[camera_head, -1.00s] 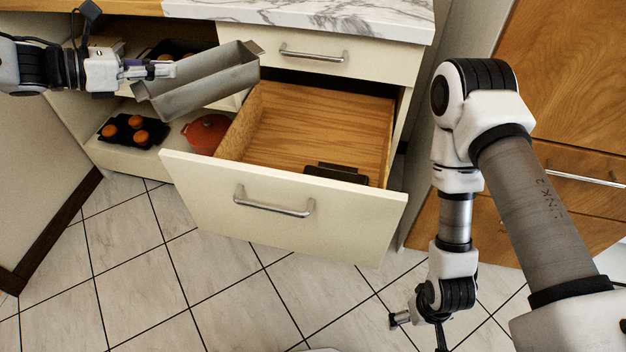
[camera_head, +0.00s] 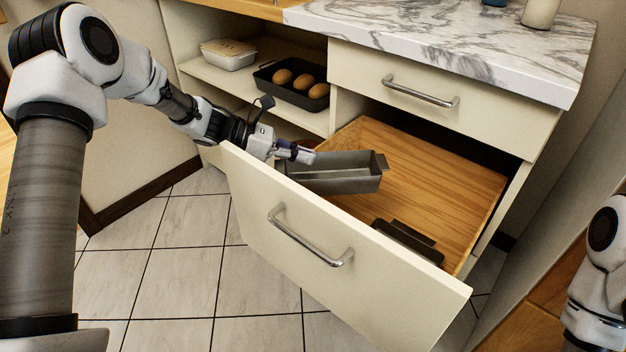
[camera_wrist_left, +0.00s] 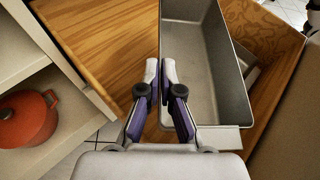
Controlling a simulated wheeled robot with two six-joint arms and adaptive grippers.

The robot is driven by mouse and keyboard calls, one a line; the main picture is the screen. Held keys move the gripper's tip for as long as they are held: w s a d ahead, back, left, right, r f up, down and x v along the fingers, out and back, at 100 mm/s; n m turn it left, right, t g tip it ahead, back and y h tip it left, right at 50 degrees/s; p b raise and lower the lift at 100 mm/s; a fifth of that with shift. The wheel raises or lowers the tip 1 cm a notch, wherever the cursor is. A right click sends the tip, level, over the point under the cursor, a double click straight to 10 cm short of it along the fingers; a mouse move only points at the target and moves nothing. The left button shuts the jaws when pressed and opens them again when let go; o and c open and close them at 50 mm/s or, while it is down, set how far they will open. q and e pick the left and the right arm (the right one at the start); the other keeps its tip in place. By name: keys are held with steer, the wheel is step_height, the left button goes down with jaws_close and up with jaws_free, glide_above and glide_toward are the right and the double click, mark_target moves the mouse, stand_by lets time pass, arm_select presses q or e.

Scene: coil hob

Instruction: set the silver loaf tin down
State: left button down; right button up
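The silver loaf tin (camera_head: 345,182) is at the left part of the open drawer, behind its front panel. It looks upright and level. I cannot tell whether it touches the drawer floor (camera_head: 425,170) or hangs just above it. My left gripper (camera_head: 305,155) is shut on the tin's wall at its left end. In the left wrist view the fingertips (camera_wrist_left: 160,75) pinch the left long wall of the tin (camera_wrist_left: 205,70), one on each side. My right arm shows at the right edge, but its gripper is out of view.
A dark object (camera_head: 408,240) lies in the drawer near its front. The drawer front panel (camera_head: 330,250) stands open over the tiled floor. A black tray with brown rolls (camera_head: 290,85) and a covered white container (camera_head: 228,55) stand on the shelf. A red pot (camera_wrist_left: 28,118) is beside the drawer.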

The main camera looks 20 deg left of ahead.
mark_target(303, 170)
arm_select(q)
step_height(303, 170, down, 4)
steer(key=shift+f+b, duration=0.2)
steer(key=shift+b, duration=0.45)
steer(key=shift+f+b, duration=0.55)
steer(key=shift+f, duration=0.1)
steer(key=c, duration=1.3)
jaws_free()
steer(key=shift+s, duration=0.1)
steer(key=shift+r, duration=0.1)
